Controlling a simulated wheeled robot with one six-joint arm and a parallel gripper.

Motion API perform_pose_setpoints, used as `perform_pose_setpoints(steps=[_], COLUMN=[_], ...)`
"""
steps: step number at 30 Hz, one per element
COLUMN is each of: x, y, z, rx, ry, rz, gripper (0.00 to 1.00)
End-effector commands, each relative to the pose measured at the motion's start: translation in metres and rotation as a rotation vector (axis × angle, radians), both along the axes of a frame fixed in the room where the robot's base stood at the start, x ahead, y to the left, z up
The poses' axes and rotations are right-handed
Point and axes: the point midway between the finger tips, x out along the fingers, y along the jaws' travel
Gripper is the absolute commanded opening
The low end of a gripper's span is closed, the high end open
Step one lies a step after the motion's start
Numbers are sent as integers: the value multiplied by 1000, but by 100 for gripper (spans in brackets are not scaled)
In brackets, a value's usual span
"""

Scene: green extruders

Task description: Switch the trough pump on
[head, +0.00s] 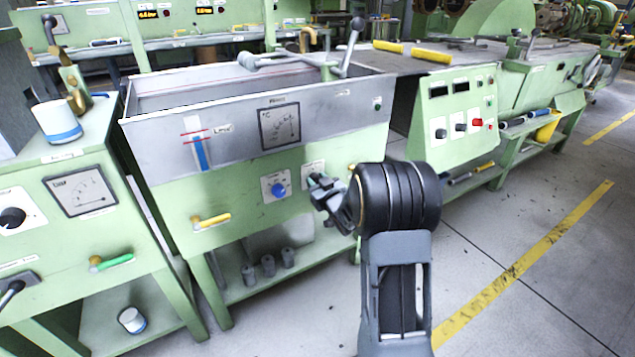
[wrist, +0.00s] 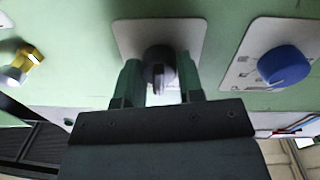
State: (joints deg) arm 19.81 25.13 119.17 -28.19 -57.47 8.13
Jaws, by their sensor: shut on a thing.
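The trough (head: 350,112) is a grey metal basin on a green stand in the head view. A pale plate (head: 311,167) with a small rotary switch is on its green front, right of a blue knob (head: 279,190). My gripper (head: 319,183) is at this plate and hides most of the switch. In the wrist view my gripper (wrist: 160,80) has its two green fingers on either side of the dark switch knob (wrist: 158,62) and is shut on it. The knob's ridge looks about upright in that picture. The blue knob also shows in the wrist view (wrist: 284,66), to the right.
A yellow-handled valve (head: 211,221) sticks out low on the trough's front. A green cabinet (head: 75,235) with a gauge stands close on the left. A control panel (head: 455,115) is to the right. Open floor (head: 530,240) with a yellow line lies at the right.

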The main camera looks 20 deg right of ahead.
Motion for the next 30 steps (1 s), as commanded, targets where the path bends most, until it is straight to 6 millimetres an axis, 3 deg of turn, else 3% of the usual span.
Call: perform_pose_setpoints(steps=[30], x=[0], y=[-2], z=[2], rx=[835], ry=[96], rz=[-2], gripper=[11])
